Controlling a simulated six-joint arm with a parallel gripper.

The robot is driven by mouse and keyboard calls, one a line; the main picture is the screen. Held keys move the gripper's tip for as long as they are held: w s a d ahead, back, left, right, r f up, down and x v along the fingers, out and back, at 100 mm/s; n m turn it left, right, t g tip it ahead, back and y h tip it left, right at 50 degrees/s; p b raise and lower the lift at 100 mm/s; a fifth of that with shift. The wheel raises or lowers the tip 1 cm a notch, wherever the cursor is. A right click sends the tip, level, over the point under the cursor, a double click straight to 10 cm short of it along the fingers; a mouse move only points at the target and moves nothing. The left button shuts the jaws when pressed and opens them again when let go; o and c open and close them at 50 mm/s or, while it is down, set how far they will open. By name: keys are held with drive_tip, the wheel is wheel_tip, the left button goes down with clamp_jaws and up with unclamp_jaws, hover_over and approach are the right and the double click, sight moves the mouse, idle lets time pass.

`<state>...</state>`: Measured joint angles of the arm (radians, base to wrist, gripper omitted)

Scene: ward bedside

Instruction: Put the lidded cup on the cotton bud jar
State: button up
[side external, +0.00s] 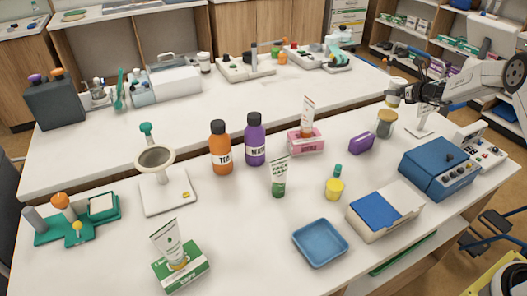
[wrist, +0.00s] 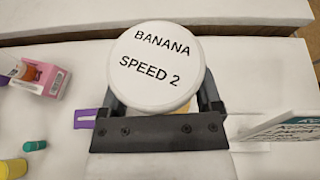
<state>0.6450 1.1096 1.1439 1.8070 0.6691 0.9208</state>
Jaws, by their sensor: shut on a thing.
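The lidded cup (side external: 396,84) is in my gripper (side external: 402,93) at the right of the side view, upright or nearly so. In the wrist view its white lid (wrist: 156,65) reads "BANANA SPEED 2" and fills the space between the fingers of my gripper (wrist: 161,82), which are shut on the cup. In the wrist view the cup and gripper hide most or all of the jar.
A purple box (side external: 361,142) lies left of the jar, and a pink box (side external: 306,141) with a tube stands farther left. A white stand (side external: 422,122) is close on the right. A blue device (side external: 437,168) sits in front. Orange (side external: 221,152) and purple (side external: 255,143) bottles stand mid-table.

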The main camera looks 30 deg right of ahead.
sight(395, 98)
drive_tip(key=shift+w, duration=0.1)
drive_tip(key=shift+w+d+f, duration=0.1)
drive_tip(key=shift+f, duration=1.6)
drive_tip(key=o, duration=1.3)
drive_tip(key=shift+f, duration=0.15)
drive_tip(key=shift+c, duration=0.2)
drive_tip(key=shift+s+r, duration=0.35)
drive_tip(key=shift+s, duration=0.1)
drive_tip(key=v, duration=1.1)
